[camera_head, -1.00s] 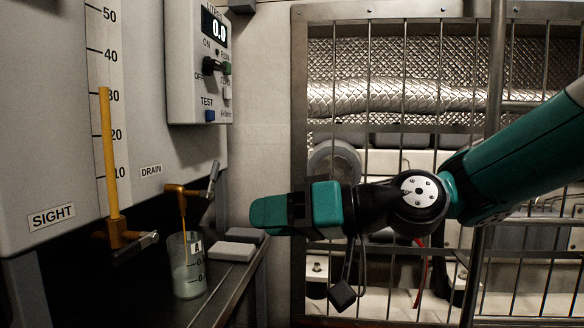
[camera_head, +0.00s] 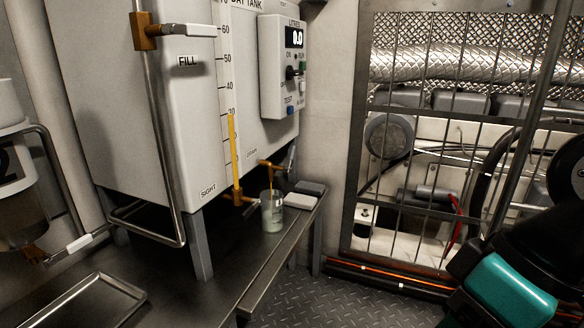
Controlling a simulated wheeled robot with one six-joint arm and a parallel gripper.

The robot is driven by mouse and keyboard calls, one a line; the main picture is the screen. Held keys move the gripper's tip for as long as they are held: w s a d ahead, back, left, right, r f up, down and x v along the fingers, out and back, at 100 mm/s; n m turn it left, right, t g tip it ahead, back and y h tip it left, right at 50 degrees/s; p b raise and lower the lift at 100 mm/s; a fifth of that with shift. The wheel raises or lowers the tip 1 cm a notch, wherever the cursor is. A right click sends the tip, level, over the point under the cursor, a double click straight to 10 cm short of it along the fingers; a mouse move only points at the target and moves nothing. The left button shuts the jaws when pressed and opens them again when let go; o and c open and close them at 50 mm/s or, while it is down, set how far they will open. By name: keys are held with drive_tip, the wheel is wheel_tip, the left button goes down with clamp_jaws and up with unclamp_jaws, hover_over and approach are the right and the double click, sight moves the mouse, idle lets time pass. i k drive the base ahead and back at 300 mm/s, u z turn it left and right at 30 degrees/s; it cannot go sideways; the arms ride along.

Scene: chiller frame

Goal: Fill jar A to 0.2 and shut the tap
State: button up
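The drain tap (camera_head: 268,165) sticks out low on the day tank's right face. Its grey lever (camera_head: 291,158) points upward at a slant. A thin amber stream (camera_head: 270,184) appears to run from the spout into the jar (camera_head: 272,213). The clear jar stands upright on the bench under the spout. Its label, marks and liquid level are too small to read. My gripper end (camera_head: 510,290), a teal and black block, is at the bottom right, well away from tap and jar. Its fingertips are not clearly shown, so I cannot tell their opening.
The meter box (camera_head: 284,66) reads 0.0. The sight column (camera_head: 234,157) tops out near 30. Pale blocks (camera_head: 299,201) lie right of the jar. A fill valve, pipe and tray (camera_head: 82,303) are at left. A barred frame (camera_head: 360,130) stands at right.

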sight(290, 170)
drive_tip(key=u, duration=0.05)
drive_tip(key=k, duration=0.6)
drive_tip(key=z, duration=0.65)
drive_tip(key=i, duration=1.75)
drive_tip(key=u, duration=0.7)
